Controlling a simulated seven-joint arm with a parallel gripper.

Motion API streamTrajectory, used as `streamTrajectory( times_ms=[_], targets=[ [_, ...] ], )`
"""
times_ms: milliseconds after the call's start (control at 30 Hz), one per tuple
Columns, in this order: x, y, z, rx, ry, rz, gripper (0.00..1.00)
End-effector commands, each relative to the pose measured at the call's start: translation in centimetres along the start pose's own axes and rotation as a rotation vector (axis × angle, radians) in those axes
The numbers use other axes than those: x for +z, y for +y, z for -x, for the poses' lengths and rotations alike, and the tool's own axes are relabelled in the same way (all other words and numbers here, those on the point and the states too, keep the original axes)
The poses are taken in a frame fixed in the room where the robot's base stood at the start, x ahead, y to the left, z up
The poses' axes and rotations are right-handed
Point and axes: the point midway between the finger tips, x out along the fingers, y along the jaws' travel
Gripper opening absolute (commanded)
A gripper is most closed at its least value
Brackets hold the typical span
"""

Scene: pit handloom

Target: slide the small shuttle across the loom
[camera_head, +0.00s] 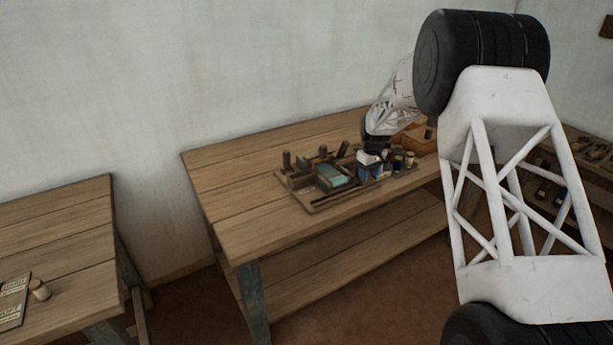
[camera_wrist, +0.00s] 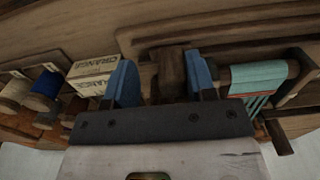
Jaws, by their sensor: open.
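A small wooden loom with teal cloth (camera_head: 333,176) stands on a wooden tray (camera_head: 318,206) on the long table. The teal cloth (camera_wrist: 262,76) is right of my gripper in the wrist view. My gripper (camera_wrist: 160,70) is open, its two blue fingers apart. A dark brown wooden block (camera_wrist: 171,72) shows between the fingers, and I cannot tell whether they touch it. I cannot clearly pick out the small shuttle in either view.
A cream printed box (camera_wrist: 93,72) is close beside the left finger. Thread spools (camera_wrist: 46,84) stand further left. Several dark pegs rise from the tray. The long table's left part (camera_head: 235,185) is clear. Another table (camera_head: 70,240) stands at left, and a wall is behind.

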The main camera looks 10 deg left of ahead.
Motion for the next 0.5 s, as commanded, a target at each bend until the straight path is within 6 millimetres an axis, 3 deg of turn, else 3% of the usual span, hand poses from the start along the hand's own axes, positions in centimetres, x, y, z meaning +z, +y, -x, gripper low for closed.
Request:
streamTrajectory(
  times_ms=[500],
  targets=[
    [0.03,-0.04,-0.04,0.001,0.0,-0.001,0.45]
  ],
)
